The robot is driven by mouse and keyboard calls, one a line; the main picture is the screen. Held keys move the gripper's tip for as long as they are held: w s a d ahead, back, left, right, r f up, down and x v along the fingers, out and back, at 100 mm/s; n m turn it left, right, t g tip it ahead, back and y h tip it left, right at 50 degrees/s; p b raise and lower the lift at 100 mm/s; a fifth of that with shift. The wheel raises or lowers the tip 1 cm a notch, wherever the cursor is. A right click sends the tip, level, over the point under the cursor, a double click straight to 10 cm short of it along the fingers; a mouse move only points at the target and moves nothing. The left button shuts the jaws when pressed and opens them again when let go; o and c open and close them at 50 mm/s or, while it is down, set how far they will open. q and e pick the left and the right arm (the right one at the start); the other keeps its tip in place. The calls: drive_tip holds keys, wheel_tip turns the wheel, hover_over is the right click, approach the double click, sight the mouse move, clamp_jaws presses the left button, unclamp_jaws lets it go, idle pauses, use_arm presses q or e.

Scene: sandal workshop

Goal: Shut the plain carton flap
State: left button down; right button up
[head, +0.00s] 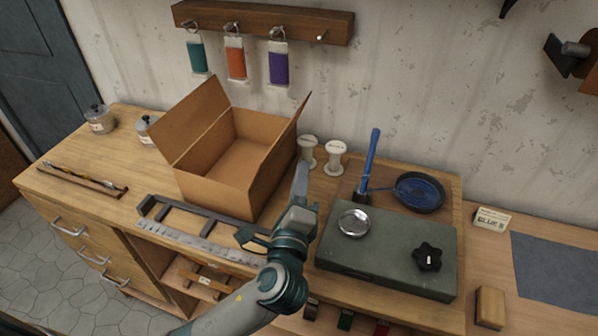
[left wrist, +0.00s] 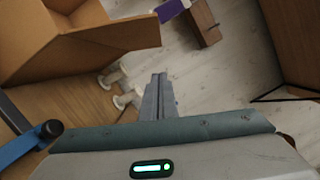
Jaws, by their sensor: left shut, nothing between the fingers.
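The plain carton (head: 224,180) stands on the wooden bench, open and empty inside. Its large left flap (head: 187,121) is raised and leans outward to the left. Its narrower right flap (head: 291,126) stands up, tilted outward to the right. My left gripper (head: 301,172) is shut and empty, just right of the carton's right wall near that flap; I cannot tell if it touches. In the left wrist view the shut fingers (left wrist: 158,97) point away, with the carton (left wrist: 30,36) and a flap (left wrist: 108,47) at the upper left. My right gripper is not in view.
Two white spools (head: 335,155) stand right of the carton. A grey-green case (head: 388,262) with a metal dish (head: 354,223) and a blue pan (head: 419,191) lie further right. A metal ruler (head: 185,238) lies in front of the carton. Coloured tags (head: 236,62) hang above.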

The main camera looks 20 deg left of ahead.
sight(282, 137)
use_arm(q)
drive_tip(key=w+a+r+p, duration=0.2)
drive_tip(key=w+a+p, duration=0.3)
drive_tip(key=w, duration=0.3)
drive_tip(key=shift+r, duration=0.15)
drive_tip(key=shift+w, duration=0.1)
idle(0.4)
